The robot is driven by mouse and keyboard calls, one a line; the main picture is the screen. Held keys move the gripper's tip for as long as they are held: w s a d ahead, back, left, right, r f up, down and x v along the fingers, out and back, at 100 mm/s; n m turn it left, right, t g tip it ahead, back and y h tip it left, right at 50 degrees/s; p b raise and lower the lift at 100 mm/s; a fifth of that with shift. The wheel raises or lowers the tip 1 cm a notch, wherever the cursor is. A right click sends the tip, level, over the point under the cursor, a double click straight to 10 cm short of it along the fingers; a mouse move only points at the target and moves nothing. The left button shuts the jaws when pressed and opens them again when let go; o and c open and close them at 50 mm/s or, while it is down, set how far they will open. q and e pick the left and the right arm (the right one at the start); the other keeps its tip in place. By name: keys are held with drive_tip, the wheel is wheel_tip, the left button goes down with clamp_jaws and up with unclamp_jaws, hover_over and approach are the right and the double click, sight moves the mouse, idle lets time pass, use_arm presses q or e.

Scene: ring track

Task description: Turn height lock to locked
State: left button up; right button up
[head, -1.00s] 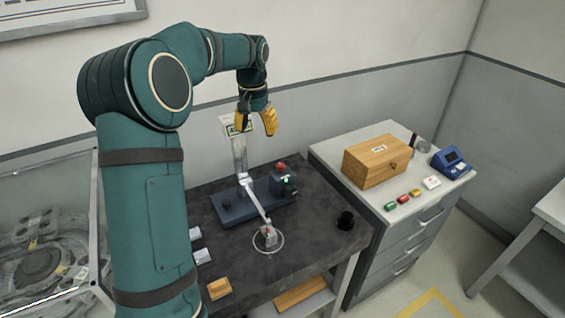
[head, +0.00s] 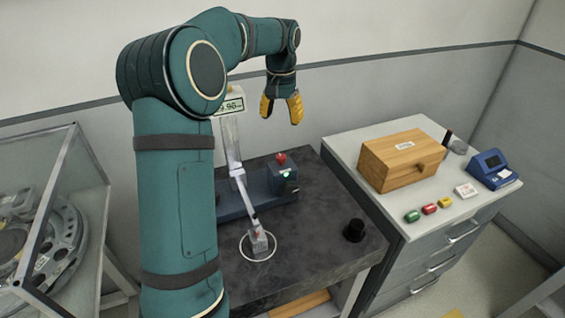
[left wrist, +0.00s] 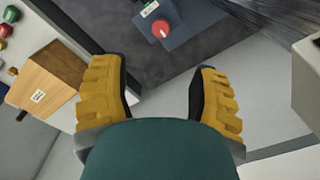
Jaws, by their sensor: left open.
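A measuring stand on the dark bench has a pale upright column (head: 231,140) with a small number display (head: 230,106) at its top. A jointed light arm (head: 249,205) reaches down to a ring on the bench. Its dark blue base (head: 256,190) carries a block with a red knob (head: 281,157) and a green light; the red knob also shows in the left wrist view (left wrist: 161,29). I cannot tell which part is the height lock. My left gripper (head: 281,110) is open and empty, above and behind the block, apart from it; its yellow fingers show in the left wrist view (left wrist: 163,78).
A black cylinder (head: 354,230) stands on the bench's right side. A grey cabinet (head: 408,225) to the right holds a wooden box (head: 402,160), coloured pieces and a blue device (head: 494,169). A glass case (head: 45,220) with reels stands left. My left arm hides part of the bench.

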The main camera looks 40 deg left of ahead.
sight(281, 156)
use_arm(q)
wheel_tip(281, 156, down, 13)
drive_tip(key=b, duration=0.3)
drive_tip(key=shift+s+f, duration=0.1)
drive_tip(key=shift+f, duration=0.05)
drive_tip(key=shift+c, duration=0.4)
clamp_jaws()
